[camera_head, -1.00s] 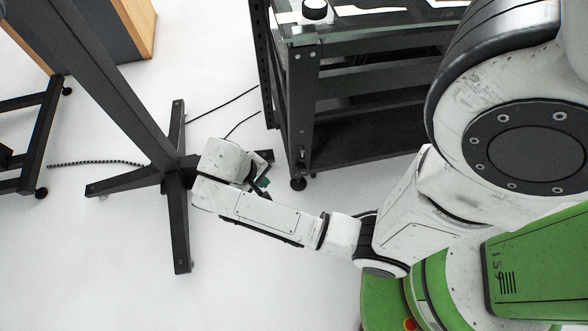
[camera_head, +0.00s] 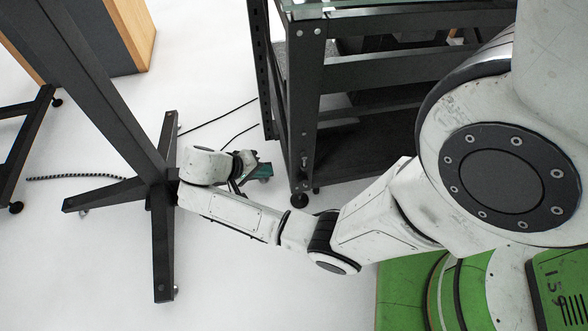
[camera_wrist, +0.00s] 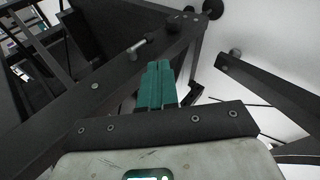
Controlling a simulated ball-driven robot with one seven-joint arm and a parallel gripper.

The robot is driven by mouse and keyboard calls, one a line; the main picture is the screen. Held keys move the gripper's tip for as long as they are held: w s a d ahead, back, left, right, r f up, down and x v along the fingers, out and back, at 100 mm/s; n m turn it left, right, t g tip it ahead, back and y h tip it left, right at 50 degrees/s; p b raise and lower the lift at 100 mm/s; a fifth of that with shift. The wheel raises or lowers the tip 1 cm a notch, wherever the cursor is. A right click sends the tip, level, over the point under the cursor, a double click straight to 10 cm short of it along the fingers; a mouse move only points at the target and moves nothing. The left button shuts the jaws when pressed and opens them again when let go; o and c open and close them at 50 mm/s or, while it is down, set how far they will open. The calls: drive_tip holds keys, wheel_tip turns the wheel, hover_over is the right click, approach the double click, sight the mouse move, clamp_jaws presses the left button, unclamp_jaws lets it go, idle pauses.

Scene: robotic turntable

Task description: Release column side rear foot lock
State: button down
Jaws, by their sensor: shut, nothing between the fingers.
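The dark turntable frame (camera_head: 304,110) stands on a black round foot (camera_head: 299,199) at its near left corner. A small lever-like metal part (camera_head: 304,160) sits low on that corner post; I cannot tell for sure whether it is the foot lock. A similar short grey pin (camera_wrist: 140,46) sticks out from the dark post in the wrist view, ahead and left of the fingertips. My gripper (camera_head: 262,171) is left of the post, low, pointing at it, apart from it. Its green fingers (camera_wrist: 158,75) are together and empty in the wrist view.
The dark column (camera_head: 95,85) with its cross-shaped base (camera_head: 163,245) stands left, close beside my forearm. Thin black cables (camera_head: 215,117) lie on the white floor behind.

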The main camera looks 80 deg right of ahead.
drive_tip(key=shift+s+d+r+b+x, duration=0.15)
drive_tip(key=shift+b+x, duration=0.8)
drive_tip(key=shift+x, duration=1.3)
drive_tip(key=shift+s+d+r+b+x, duration=0.1)
drive_tip(key=shift+d+r+b+x, duration=0.15)
drive_tip(key=shift+b+x, duration=1.35)
drive_tip(key=shift+s+d+r+b+x, duration=0.1)
drive_tip(key=shift+d+r+b+x, duration=0.15)
drive_tip(key=shift+x, duration=2.65)
